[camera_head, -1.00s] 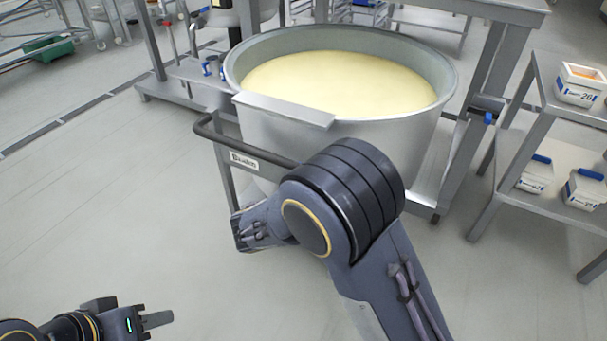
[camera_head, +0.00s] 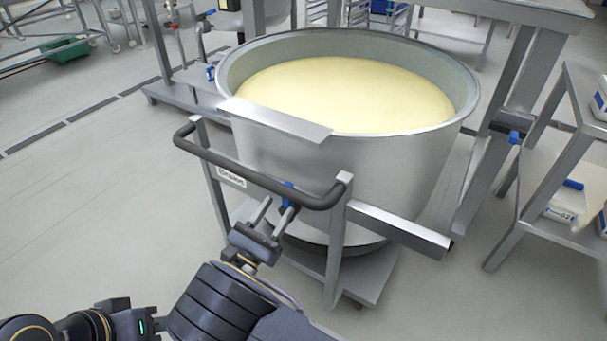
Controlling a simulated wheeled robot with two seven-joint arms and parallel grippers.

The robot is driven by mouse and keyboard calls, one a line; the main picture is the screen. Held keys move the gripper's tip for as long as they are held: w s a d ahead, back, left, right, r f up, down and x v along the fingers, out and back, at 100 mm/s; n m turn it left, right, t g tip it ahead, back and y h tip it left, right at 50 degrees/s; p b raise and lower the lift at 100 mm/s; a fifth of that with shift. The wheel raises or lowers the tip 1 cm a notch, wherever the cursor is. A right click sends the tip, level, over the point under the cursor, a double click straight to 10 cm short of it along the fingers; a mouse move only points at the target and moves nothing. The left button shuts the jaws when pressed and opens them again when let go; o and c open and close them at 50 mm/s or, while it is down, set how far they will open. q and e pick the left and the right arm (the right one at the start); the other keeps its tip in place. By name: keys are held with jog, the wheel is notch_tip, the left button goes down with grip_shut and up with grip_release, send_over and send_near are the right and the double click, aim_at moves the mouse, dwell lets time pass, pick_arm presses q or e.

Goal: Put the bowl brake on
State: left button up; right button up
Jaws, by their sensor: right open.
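The steel bowl (camera_head: 345,165) holds pale yellow dough or batter and stands on a wheeled trolley with a black push handle (camera_head: 262,180). A small blue lever (camera_head: 288,190), possibly the brake, shows just behind the handle. My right gripper (camera_head: 275,212) is open below the handle. Its two fingers point up at the blue lever, which appears near the right fingertip; I cannot tell whether they touch. My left gripper (camera_head: 112,318) is at the lower left, well away from the bowl. Its fingers are hidden behind my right arm.
A flat metal ledge (camera_head: 275,118) crosses the bowl's near rim. A steel frame post (camera_head: 500,125) with a blue-tipped clamp (camera_head: 514,136) stands right of the bowl. A shelf rack (camera_head: 545,170) with white boxes is at the right edge.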

aim_at(292, 184)
jog(key=x, duration=0.8)
jog(key=shift+w+a+b, duration=0.15)
jog(key=shift+a+b, duration=0.05)
jog(key=shift+b, duration=0.2)
grip_shut()
